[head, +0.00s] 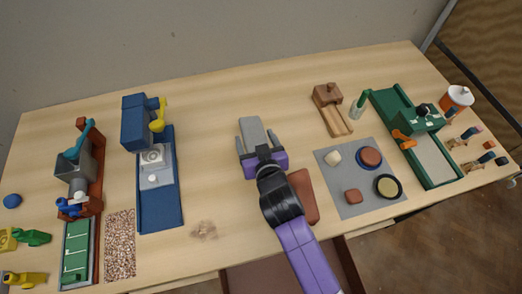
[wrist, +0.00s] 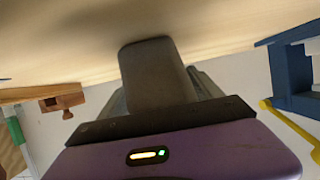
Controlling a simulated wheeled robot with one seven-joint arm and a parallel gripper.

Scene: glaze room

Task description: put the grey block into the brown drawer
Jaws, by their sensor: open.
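The grey block (head: 252,129) lies around the middle of the table. My gripper (head: 255,138) is open, with one finger on either side of it; I cannot tell whether they touch it. In the wrist view the grey block (wrist: 153,70) stands out in front of the dark edge of my gripper's purple body and hides much of the fingers. The brown drawer (head: 265,278) shows below the table's front edge, pulled out, with my arm crossing in front of it and part cut off by the frame.
A flat reddish-brown thing (head: 304,195) lies beside my arm. A grey mat (head: 338,187) with several small items is to the right, and a blue machine (head: 160,205) is to the left. A wooden piece (head: 333,115) stands behind the mat. The table between the blue machine and my gripper is mostly clear.

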